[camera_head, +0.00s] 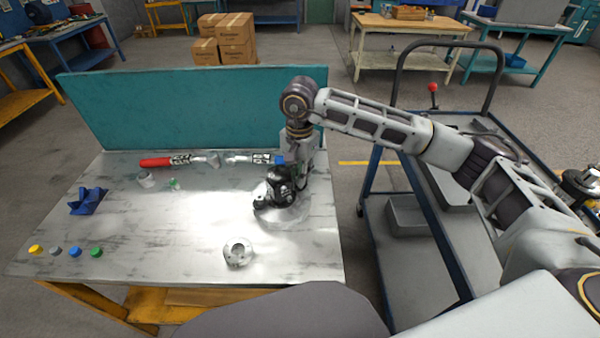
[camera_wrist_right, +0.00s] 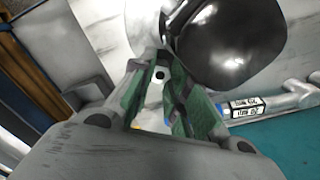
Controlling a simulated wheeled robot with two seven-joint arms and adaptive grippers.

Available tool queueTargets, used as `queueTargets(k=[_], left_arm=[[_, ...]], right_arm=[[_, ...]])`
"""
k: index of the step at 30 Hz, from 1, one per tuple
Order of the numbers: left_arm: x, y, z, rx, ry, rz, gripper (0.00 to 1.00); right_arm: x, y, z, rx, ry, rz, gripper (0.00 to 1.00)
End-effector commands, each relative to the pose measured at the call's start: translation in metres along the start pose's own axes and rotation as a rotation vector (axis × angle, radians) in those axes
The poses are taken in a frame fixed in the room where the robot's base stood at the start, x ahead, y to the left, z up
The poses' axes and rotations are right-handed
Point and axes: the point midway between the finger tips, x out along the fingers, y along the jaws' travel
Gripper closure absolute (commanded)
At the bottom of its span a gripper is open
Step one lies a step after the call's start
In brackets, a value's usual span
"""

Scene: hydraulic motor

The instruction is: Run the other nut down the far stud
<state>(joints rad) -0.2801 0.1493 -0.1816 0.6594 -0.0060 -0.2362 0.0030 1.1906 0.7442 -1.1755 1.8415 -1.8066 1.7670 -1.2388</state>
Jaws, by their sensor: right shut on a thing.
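The black hydraulic motor (camera_head: 275,192) stands on a round, pale base at the right of the grey table (camera_head: 190,245). My right gripper (camera_head: 296,172) reaches down at the motor's far right side. In the right wrist view its green-lined fingers (camera_wrist_right: 163,72) are closed around a small grey piece with a dark hole, which looks like the nut (camera_wrist_right: 159,75). The dark rounded motor body (camera_wrist_right: 225,45) is right beside the fingertips there. The far stud is hidden by the gripper and motor, so I cannot tell whether the nut is on it. My left gripper is out of view.
A red-handled tool (camera_head: 156,162) and a blue-handled tool (camera_head: 245,158) lie near the teal back panel (camera_head: 190,105). A flanged ring (camera_head: 238,252) lies in front of the motor. A blue block (camera_head: 88,201) and several coloured caps are left. A cart (camera_head: 405,265) stands right.

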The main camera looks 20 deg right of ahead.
Motion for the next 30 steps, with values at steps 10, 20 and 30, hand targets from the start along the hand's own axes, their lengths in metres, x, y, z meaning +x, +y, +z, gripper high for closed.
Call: queueTargets(k=[10, 20, 30], left_arm=[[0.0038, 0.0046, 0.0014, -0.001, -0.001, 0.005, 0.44], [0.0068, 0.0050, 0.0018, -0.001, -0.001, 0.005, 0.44], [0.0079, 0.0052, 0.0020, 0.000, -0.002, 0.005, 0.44]], right_arm=[[0.0005, 0.0001, 0.0021, 0.154, -0.003, 0.000, 1.00], [0.0004, 0.0002, 0.0017, 0.343, -0.002, 0.000, 1.00], [0.0000, 0.0003, 0.0011, 0.459, -0.001, 0.000, 0.70]])
